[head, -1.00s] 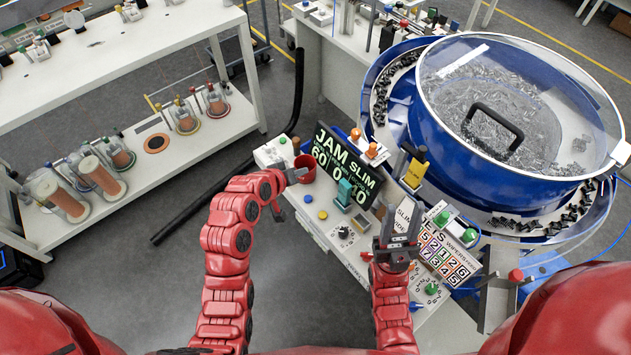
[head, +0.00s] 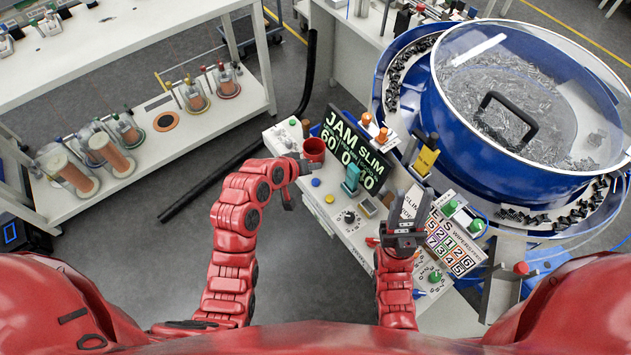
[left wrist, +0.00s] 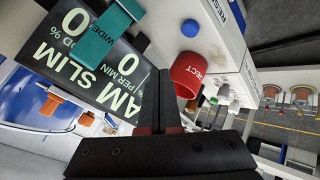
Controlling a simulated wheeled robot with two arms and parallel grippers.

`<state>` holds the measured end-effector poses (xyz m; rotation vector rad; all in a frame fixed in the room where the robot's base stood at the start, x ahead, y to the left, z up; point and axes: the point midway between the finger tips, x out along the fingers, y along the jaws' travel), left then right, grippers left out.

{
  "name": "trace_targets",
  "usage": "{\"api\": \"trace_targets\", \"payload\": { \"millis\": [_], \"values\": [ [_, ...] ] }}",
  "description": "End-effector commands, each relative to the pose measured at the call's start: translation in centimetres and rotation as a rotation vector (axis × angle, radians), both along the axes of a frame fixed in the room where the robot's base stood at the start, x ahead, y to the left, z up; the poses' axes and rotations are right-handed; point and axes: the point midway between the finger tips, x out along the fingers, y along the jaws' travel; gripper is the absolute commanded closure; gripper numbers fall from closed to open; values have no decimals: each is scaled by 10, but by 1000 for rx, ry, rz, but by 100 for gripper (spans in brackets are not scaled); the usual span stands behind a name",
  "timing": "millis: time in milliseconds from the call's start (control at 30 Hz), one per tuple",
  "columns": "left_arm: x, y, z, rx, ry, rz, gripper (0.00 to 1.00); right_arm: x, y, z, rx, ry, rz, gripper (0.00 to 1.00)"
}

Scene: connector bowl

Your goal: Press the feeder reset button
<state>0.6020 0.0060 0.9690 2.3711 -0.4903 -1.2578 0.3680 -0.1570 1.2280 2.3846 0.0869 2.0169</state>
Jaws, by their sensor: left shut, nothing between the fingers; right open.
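A blue button (head: 316,182) sits on the white control panel, left of a yellow button (head: 329,198). The blue button also shows in the left wrist view (left wrist: 190,28), beside a partly cut-off label starting "RESE". My left gripper (head: 306,166) is shut and empty, beside the red cup (head: 314,148) and a little behind the blue button in the head view. In the left wrist view its dark fingers (left wrist: 155,85) point over the panel between the display and the red cup marked "JECT", apart from the blue button. My right gripper (head: 405,212) is open and empty over the panel's right part.
A dark display (head: 346,150) reading JAM and SLIM stands behind the buttons, with a teal lever (head: 351,180) in front. A blue bowl feeder (head: 470,135) with a clear lid fills the right. A shelf (head: 95,190) with spools stands left.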

Motion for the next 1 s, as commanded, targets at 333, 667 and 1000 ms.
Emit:
{"api": "trace_targets", "payload": {
  "millis": [333, 667, 1000],
  "values": [
    [0, 0, -51, 0, 2, 1, 100, 0, 0, -28, 0, 0, 0, 57],
    [0, 0, -54, 0, 1, 0, 100, 0, 0, -29, 0, 0, 0, 57],
    [0, 0, -54, 0, 2, 1, 100, 0, 0, -29, 0, 0, 0, 57]
  ]
}}
